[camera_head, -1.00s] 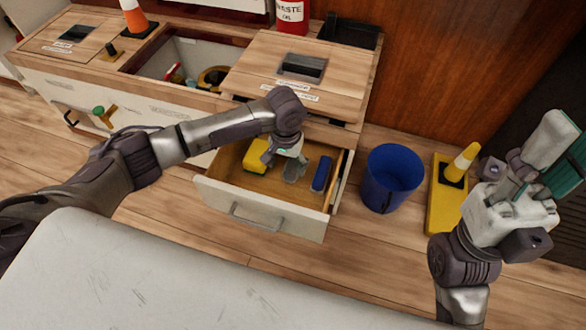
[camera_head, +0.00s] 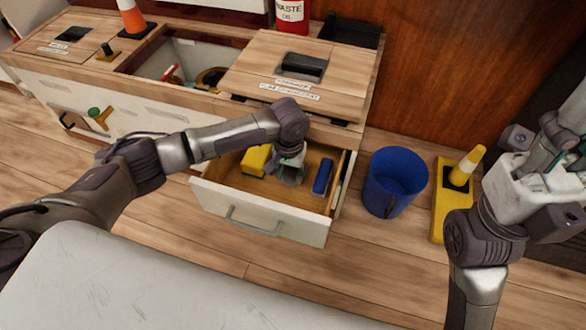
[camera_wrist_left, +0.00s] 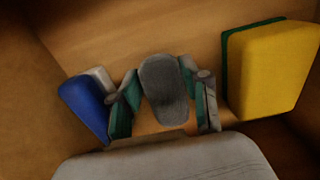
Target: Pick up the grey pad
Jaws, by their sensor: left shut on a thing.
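The grey pad (camera_wrist_left: 164,88) is a rounded oblong thing between the two fingers of my left gripper (camera_wrist_left: 163,100) in the left wrist view. The left gripper is shut on it, inside the open drawer (camera_head: 262,203). In the head view the pad (camera_head: 290,177) shows partly below the left gripper (camera_head: 290,165). I cannot tell whether it is clear of the drawer floor. My right gripper (camera_head: 568,140) is at the right edge, raised above the floor and partly cut off, so its fingers are unclear.
In the drawer, a yellow sponge (camera_head: 255,160) lies left of the pad and a blue thing (camera_head: 322,177) lies right of it. A blue bucket (camera_head: 395,180) and a yellow stand (camera_head: 440,215) are on the floor to the right. The counter (camera_head: 240,85) overhangs behind the drawer.

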